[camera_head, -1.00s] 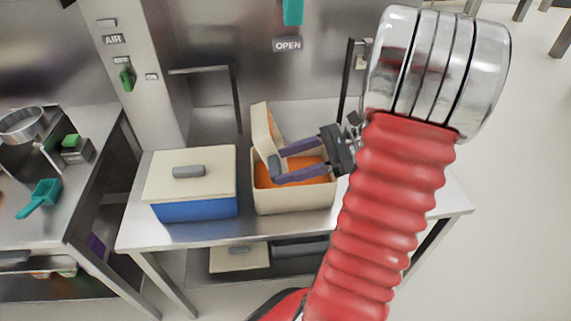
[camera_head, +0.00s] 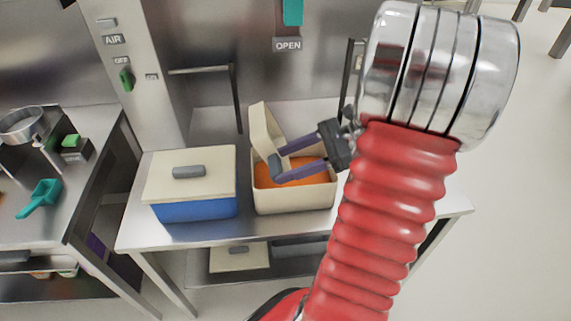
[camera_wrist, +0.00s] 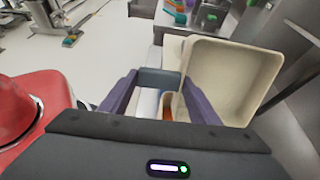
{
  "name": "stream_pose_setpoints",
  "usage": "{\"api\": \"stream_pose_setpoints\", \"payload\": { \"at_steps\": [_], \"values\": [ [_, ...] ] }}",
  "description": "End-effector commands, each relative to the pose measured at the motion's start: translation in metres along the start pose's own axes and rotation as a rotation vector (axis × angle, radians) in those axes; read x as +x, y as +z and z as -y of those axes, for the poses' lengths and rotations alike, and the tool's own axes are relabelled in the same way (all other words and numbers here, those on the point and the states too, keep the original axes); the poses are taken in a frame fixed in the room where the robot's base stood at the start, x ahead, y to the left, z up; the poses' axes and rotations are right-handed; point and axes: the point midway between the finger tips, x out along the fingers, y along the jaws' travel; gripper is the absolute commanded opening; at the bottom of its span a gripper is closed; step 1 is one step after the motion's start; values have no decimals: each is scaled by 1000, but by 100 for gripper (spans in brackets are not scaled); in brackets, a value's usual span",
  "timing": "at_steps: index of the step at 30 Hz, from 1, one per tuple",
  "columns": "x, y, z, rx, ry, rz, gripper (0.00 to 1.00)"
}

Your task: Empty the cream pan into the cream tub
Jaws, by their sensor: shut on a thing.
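The cream pan (camera_head: 262,132) is tipped steeply on its side over the cream tub (camera_head: 292,199). The cream tub stands on the metal table and holds orange contents (camera_head: 264,178). My gripper (camera_head: 276,168) is shut on the pan's grey handle, with a purple finger on either side of it. In the wrist view, the cream pan (camera_wrist: 228,82) is to the right of the fingers, and the part of its inside that shows is bare. The grey handle (camera_wrist: 160,78) is between the fingertips of my gripper. A little orange shows below the handle in that view.
A blue bin (camera_head: 196,207) with a cream lid (camera_head: 208,162) stands left of the tub. Metal panels rise behind the table. A teal scoop (camera_head: 41,198) lies on the left counter. Another cream-lidded bin (camera_head: 238,258) is on the lower shelf.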

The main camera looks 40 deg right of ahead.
Motion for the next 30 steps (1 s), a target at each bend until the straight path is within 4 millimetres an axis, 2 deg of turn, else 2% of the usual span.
{"api": "stream_pose_setpoints", "payload": {
  "at_steps": [6, 15, 24, 30],
  "values": [
    [-3, 6, 0, -3, 0, -103, 34],
    [-2, 6, 0, -1, 0, -110, 34],
    [15, 10, -2, -2, 1, -179, 34],
    [16, 9, -2, 0, 0, -186, 34]
  ]
}}
